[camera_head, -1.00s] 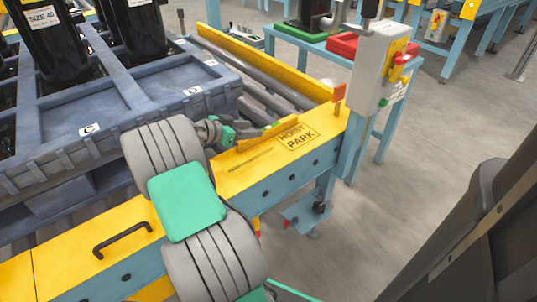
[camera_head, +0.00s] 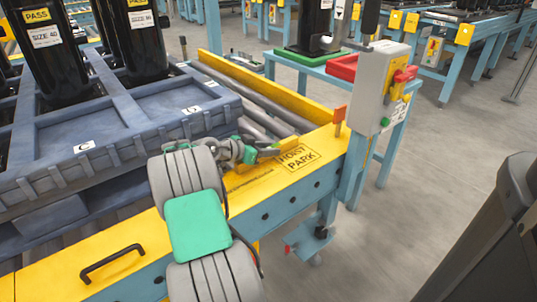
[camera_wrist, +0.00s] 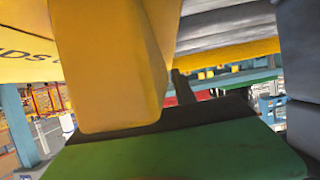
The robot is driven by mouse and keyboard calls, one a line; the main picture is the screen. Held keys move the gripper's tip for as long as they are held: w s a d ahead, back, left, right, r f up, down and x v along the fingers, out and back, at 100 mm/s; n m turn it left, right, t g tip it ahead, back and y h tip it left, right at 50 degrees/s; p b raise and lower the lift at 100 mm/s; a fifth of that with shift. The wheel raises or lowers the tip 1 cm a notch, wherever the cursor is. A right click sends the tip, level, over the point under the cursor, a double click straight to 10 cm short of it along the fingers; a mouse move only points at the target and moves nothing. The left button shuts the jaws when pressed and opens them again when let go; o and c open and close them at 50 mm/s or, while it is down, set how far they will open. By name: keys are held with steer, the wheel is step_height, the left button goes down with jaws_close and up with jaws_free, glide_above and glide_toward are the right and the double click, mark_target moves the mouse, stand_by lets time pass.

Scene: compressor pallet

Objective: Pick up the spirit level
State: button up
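The spirit level (camera_head: 268,153) is a yellow bar at the end of my gripper (camera_head: 252,152), beside the HOIST PARK label on the yellow beam. It looks foreshortened, and its near part is hidden by my gripper. In the wrist view a large yellow block (camera_wrist: 110,65), which appears to be the level, fills the middle left, very close to the camera. My gripper's green and black part (camera_wrist: 180,145) spans the bottom there. My gripper appears shut on the level, though the finger contact is not clear. I cannot tell the level's height above the beam.
The grey-blue pallet (camera_head: 105,145) with black cylinders stands close on the left. The yellow beam (camera_head: 230,215) carries a black handle (camera_head: 112,264). A grey control box (camera_head: 378,90) on a post stands to the right, with green and red trays behind.

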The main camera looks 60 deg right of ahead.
jaws_close()
stand_by(0.5)
